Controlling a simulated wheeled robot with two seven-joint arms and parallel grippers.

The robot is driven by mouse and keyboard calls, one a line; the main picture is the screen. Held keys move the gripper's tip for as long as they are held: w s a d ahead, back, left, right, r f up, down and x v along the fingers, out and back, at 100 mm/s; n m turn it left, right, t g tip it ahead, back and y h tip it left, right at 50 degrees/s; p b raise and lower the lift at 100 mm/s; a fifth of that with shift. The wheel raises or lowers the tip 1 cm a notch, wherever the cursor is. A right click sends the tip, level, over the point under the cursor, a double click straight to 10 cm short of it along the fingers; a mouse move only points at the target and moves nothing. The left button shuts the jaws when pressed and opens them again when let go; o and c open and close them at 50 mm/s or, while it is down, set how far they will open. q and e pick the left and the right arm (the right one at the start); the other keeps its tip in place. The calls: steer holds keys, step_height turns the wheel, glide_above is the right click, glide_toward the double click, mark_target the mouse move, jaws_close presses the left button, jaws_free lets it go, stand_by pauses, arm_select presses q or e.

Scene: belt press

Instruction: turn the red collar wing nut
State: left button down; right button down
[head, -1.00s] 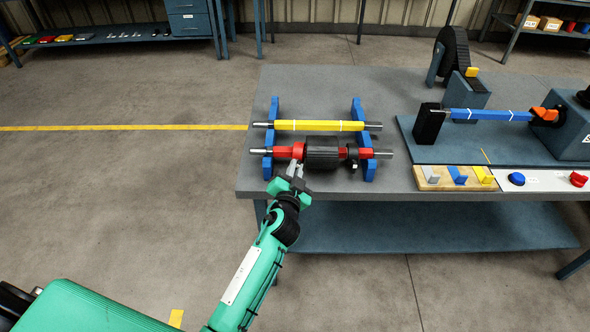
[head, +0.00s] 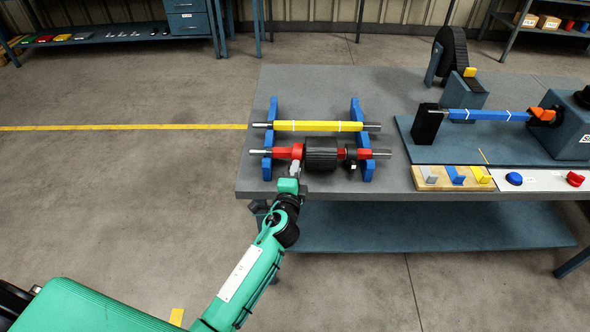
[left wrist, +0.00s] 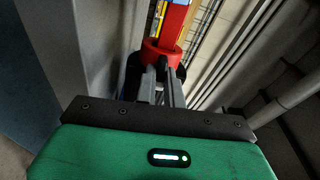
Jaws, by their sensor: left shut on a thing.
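A red shaft with a black ribbed roller (head: 321,153) lies across two blue stands. The red collar (head: 297,151) sits just left of the roller; it also shows in the left wrist view (left wrist: 163,52). My left gripper (head: 294,168) reaches up from the front at this collar. In the left wrist view its fingers (left wrist: 160,85) are close together just below the collar, shut on the wing nut, which they mostly hide. A second dark wing nut (head: 351,165) hangs at the collar right of the roller. My right gripper is out of view.
A yellow shaft (head: 310,126) lies behind the red one on the blue stands (head: 368,171). A machine with a blue shaft (head: 490,115) stands on the right of the grey table (head: 400,88). A wooden block with coloured tabs (head: 427,186) is at the front edge.

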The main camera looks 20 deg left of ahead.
arm_select(q)
steer(key=shift+m, duration=0.5)
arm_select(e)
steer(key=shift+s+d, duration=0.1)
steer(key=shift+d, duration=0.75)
